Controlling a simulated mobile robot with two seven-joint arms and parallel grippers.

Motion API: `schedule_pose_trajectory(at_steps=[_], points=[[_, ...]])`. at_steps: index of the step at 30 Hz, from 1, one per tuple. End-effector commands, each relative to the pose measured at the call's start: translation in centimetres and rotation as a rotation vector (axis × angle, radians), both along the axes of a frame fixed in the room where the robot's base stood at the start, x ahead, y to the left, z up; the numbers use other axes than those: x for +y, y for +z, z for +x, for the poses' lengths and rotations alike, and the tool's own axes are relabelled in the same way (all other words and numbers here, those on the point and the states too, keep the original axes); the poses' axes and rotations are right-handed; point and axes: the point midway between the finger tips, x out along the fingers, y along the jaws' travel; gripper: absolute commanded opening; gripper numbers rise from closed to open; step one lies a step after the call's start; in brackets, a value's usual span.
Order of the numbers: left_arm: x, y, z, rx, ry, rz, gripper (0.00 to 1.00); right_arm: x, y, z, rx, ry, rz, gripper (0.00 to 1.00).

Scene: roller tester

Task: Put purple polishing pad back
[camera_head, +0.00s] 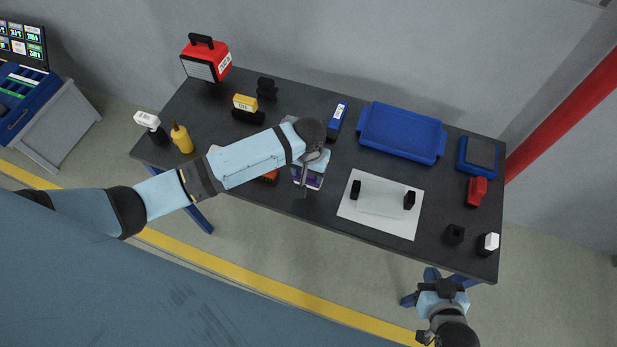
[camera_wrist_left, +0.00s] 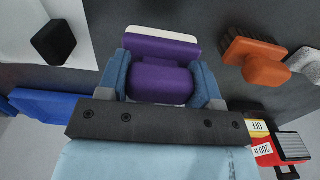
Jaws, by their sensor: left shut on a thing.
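The purple polishing pad (camera_wrist_left: 160,78) has a purple block grip and a pale layer along its far edge. My left gripper (camera_wrist_left: 163,82) is shut on its purple grip, with one blue finger on each side. In the head view the pad (camera_head: 309,183) shows partly under my left gripper (camera_head: 308,172), over the middle of the dark table. I cannot tell whether the pad touches the table. My right gripper (camera_head: 428,338) is low at the bottom right, off the table's front edge; its fingers are too unclear to judge.
A white sheet (camera_head: 350,213) with black posts lies to the right. A blue tray (camera_head: 437,155), a blue block (camera_head: 337,121) and a yellow bottle (camera_head: 181,138) are also on the table (camera_head: 300,95).

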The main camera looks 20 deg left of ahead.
Motion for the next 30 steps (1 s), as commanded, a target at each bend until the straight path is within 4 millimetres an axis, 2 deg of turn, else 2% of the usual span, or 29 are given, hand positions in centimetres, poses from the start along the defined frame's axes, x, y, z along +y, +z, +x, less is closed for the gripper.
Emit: schedule_pose_trajectory(at_steps=[5, 13, 24, 25, 27, 28, 30], points=[[0.0, -1.1, 0.0, 0.0, 0.0, -0.001, 0.4, 0.0, 0.0, 0.0, 0.001, -0.001, 0.0, 0.0], [-0.1, -4.5, 0.0, 0.0, -0.001, -0.001, 0.4, 0.0, 0.1, -0.1, 0.002, -0.002, 0.001, 0.0], [0.0, -4.9, 0.0, -0.001, 0.0, -0.001, 0.4, 0.0, 0.1, -0.1, 0.002, -0.003, 0.001, 0.0], [0.0, -4.9, 0.0, -0.001, 0.0, -0.001, 0.64, 0.0, 0.1, -0.1, 0.002, -0.003, 0.001, 0.0], [0.0, -4.9, 0.0, -0.001, -0.001, -0.001, 0.8, 0.0, 0.1, -0.1, 0.002, -0.003, 0.001, 0.0], [0.0, -4.9, 0.0, -0.001, 0.0, -0.001, 0.85, 0.0, 0.1, -0.1, 0.002, -0.003, 0.001, 0.0], [0.0, -4.9, 0.0, -0.001, 0.0, -0.001, 0.85, 0.0, 0.1, -0.1, 0.002, -0.003, 0.001, 0.0]])
